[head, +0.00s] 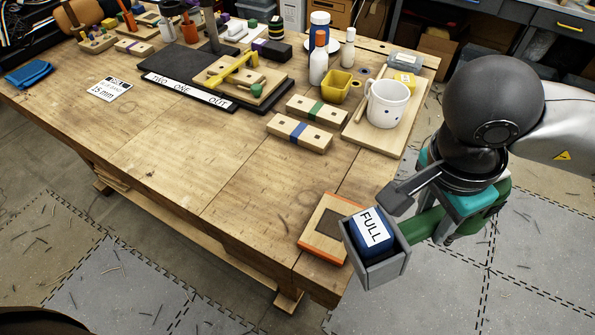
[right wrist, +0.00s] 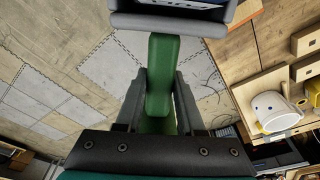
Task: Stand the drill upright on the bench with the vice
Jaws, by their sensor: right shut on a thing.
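The drill (head: 428,224) is green, with a grey foot and a blue block labelled FULL (head: 372,229) at its end. My right gripper (head: 412,208) is shut on its green handle (right wrist: 160,85), which shows between the two fingers in the right wrist view. The drill is tilted, with the foot toward the lower left, over the bench's right front corner. The drill's upper end is mostly hidden behind my wrist. The wooden bench (head: 190,150) fills the left and middle of the head view. I cannot make out a vice on it. My left gripper is not in view.
An orange-edged wooden block (head: 324,229) lies right beside the drill's foot. A white mug (head: 387,104) stands on a board behind. Wooden blocks (head: 300,133), a yellow cup (head: 336,87) and bottles stand farther back. The bench's front middle is clear.

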